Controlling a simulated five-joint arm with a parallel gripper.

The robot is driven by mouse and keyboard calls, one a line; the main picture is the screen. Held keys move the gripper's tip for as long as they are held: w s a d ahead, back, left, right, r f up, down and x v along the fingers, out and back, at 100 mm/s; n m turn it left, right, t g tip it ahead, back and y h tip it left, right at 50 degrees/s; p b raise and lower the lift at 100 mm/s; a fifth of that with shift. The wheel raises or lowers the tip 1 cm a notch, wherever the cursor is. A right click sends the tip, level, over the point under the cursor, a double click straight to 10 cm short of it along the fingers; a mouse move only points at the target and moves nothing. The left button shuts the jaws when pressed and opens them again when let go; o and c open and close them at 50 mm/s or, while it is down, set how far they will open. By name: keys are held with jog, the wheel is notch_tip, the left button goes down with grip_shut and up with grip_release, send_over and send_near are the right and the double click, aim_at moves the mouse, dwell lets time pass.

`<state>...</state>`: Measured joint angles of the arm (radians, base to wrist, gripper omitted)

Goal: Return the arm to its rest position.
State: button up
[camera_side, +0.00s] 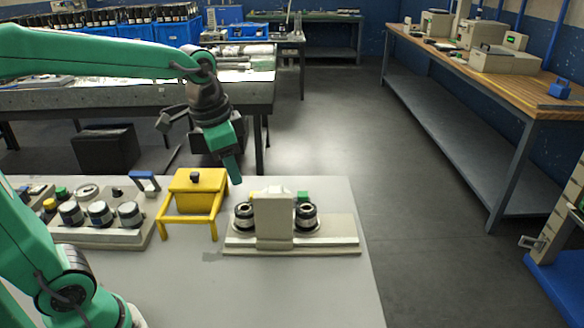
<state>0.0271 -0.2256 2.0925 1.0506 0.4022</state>
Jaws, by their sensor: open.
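My gripper (222,152) hangs above the grey work table (330,290), pointing down and slightly right. It is open, and I see nothing in it. Its green finger ends in the air, above the gap between the yellow stand and the cream machine. My green arm reaches in from the left edge, stretched out across the upper left of the picture. The cream roll flow wrapper (274,222) stands on the table below and right of the gripper, with black-and-white rolls (306,216) on either side of its upright block.
A yellow stand (198,190) with a black knob is left of the wrapper. Further left, a cream tray (100,235) holds several jars. A blue handle-shaped piece (145,181) sits behind the tray. The table's front right is clear. A wooden bench (545,95) stands far right.

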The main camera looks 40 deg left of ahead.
jog(key=s+f+n+t, duration=0.1)
jog(key=s+n+t, duration=0.2)
jog(key=s, duration=0.7)
jog(key=shift+s+a+n, duration=0.35)
jog(key=shift+a+n, duration=0.1)
jog(key=shift+n, duration=0.55)
jog(key=shift+f, duration=0.1)
